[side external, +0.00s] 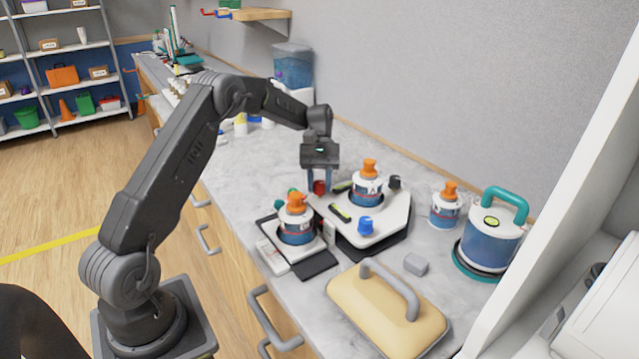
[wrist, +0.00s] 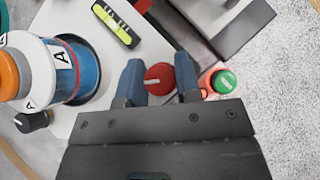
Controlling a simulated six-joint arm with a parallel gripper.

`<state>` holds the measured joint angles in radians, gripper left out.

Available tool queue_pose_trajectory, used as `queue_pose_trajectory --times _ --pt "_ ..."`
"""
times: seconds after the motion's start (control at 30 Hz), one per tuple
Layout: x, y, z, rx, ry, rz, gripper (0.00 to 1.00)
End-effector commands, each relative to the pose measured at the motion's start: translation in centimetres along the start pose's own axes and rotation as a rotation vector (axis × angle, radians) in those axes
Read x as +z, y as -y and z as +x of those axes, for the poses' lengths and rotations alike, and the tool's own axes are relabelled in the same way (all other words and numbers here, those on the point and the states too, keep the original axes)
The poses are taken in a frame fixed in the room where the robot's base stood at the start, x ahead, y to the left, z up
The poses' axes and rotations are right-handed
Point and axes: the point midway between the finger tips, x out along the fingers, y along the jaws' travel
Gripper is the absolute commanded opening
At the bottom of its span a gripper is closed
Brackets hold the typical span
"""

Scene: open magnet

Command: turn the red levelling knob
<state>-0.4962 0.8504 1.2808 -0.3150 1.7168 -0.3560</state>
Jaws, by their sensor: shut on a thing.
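The red levelling knob (side external: 319,187) sits on the edge of a white platform, and it also shows in the wrist view (wrist: 159,79) with a white mark on its top. My gripper (side external: 319,180) points down over it. In the wrist view its two blue fingers (wrist: 160,84) stand on either side of the knob, shut on it. The white platform (side external: 382,227) carries a blue knob (side external: 366,225), a dark knob (side external: 394,182), a green-yellow level vial (side external: 340,212) and an orange-capped bottle labelled A (side external: 367,190). The vial also shows in the wrist view (wrist: 117,24).
A second orange-capped bottle (side external: 296,226) stands on a low device left of the platform. Another bottle (side external: 444,212) and a teal-handled canister (side external: 490,240) stand at right. A cream block with a grey handle (side external: 388,315) lies in front. A green-topped red item (wrist: 223,81) is close beside my right finger.

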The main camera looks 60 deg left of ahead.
Motion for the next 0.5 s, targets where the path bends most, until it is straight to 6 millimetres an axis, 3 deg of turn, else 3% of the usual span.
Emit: queue_pose_trajectory --times 0.5 --pt "0.00 0.09 -0.03 -0.038 0.000 0.037 0.07"
